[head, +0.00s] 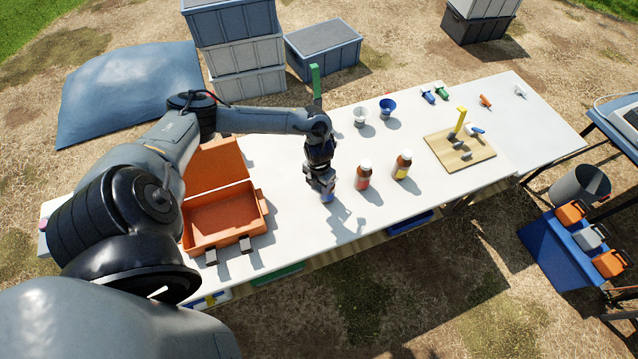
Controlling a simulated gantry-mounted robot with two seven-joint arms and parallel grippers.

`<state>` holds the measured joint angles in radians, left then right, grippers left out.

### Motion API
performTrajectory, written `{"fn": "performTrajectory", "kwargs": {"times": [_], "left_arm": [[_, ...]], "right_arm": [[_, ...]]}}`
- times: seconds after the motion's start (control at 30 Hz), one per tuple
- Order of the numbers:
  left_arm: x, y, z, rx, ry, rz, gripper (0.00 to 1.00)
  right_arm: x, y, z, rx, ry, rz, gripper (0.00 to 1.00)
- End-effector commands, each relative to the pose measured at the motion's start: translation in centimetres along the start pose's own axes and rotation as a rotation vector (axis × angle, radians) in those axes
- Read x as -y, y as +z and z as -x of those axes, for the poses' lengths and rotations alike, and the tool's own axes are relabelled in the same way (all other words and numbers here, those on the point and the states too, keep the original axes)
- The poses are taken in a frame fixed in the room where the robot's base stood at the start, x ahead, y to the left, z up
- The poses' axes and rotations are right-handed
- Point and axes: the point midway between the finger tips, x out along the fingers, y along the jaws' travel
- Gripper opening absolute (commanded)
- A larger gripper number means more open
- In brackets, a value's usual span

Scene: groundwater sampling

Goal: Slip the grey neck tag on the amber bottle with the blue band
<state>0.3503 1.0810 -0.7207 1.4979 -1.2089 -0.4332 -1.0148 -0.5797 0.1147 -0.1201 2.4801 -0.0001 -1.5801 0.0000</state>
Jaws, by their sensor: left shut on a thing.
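My left gripper (323,186) points down over the front middle of the white table, left of two amber bottles. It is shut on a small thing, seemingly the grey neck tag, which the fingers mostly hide. A blue patch (327,198) shows right at the fingertips, seemingly the blue band of the amber bottle; the rest of that bottle is hidden. I cannot tell whether the tag is around its neck. One white-capped amber bottle (363,175) has a red band, another (403,164) a yellow band. My right gripper is out of view.
An open orange case (218,216) lies left on the white table (285,160). Behind the bottles stand a white funnel (361,116) and a blue funnel (387,107). A wooden board (480,158) with a yellow post (460,122) and small grey pieces lies right.

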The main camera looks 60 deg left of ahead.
Motion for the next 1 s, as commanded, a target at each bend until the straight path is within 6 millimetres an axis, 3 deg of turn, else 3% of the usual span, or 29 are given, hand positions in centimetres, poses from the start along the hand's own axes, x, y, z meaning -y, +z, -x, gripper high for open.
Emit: {"fn": "performTrajectory", "kwargs": {"times": [0.47, 0.5, 0.67, 1.0], "left_arm": [[0.00, 0.00, -0.49, 0.000, 0.000, 0.000, 0.30], [0.00, -0.01, -0.49, 0.000, 0.000, 0.000, 0.51], [0.00, -0.01, -0.49, 0.000, 0.000, 0.000, 0.75], [0.00, 0.00, -0.34, 0.000, 0.000, -0.001, 0.77]], "right_arm": [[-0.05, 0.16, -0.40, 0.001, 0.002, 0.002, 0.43], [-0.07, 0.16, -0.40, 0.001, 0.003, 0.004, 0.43], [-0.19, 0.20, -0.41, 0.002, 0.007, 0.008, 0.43], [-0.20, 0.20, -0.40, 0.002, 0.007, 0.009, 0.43]]}}
